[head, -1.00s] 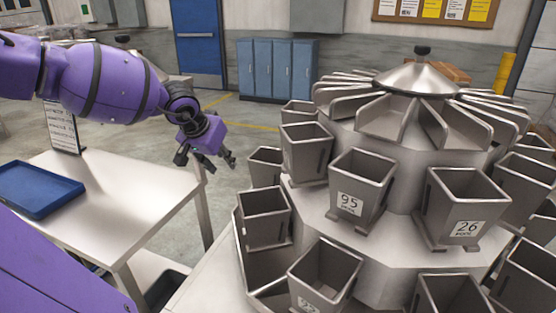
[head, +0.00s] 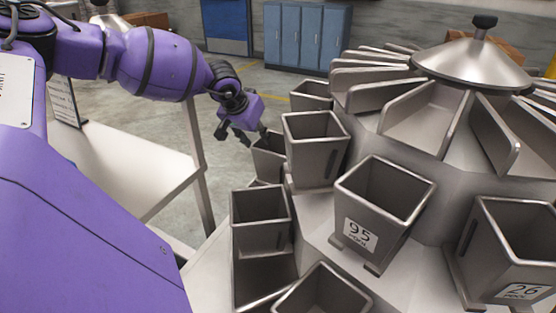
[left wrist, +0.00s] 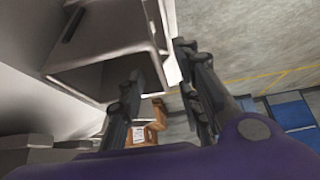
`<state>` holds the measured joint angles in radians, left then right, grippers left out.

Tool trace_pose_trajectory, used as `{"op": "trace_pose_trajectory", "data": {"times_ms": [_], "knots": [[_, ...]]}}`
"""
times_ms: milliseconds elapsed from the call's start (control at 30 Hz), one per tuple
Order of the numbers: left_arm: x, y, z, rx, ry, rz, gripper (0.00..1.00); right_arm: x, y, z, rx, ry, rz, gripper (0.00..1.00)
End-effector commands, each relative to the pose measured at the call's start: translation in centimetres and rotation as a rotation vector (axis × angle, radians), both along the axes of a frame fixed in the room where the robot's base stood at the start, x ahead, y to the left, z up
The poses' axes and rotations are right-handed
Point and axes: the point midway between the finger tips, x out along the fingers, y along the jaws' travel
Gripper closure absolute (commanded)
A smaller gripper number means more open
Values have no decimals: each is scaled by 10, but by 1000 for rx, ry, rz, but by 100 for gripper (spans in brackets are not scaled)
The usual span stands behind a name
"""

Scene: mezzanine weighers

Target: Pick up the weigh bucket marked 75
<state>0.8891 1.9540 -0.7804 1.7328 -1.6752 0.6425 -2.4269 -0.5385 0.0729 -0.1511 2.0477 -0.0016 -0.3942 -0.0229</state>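No label reading 75 is legible in either view. Steel weigh buckets ring the weigher; one is marked 95 (head: 385,222) and one 26 (head: 508,262). Unlabelled faces show on the upper left bucket (head: 315,150) and the lower left bucket (head: 260,220). My left gripper (head: 244,136) is open beside the far left bucket (head: 268,160), which it partly hides. In the left wrist view the spread fingers (left wrist: 160,62) are at the rim of a steel bucket (left wrist: 95,75), one on each side of its edge. I cannot tell whether they touch it. My right gripper is not seen.
The weigher's cone top (head: 475,60) and radial chutes rise at the right. A steel table (head: 130,165) stands at the left, with open floor (head: 270,85) behind the gripper. Blue lockers (head: 305,38) stand at the back.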

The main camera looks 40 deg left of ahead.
Motion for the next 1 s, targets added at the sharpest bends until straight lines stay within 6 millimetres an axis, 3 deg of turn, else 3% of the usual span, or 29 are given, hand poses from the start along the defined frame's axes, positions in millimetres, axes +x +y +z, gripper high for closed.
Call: {"op": "trace_pose_trajectory", "data": {"times_ms": [133, 433, 700, 1000], "knots": [[10, 2, -18, -3, -2, 0, 68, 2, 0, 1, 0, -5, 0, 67], [13, 3, -22, 0, -1, 0, 68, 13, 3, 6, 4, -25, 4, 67], [13, 3, -22, 0, -1, 0, 100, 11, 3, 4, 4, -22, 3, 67], [12, 4, -22, 1, 0, 0, 100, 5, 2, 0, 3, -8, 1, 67]]}}
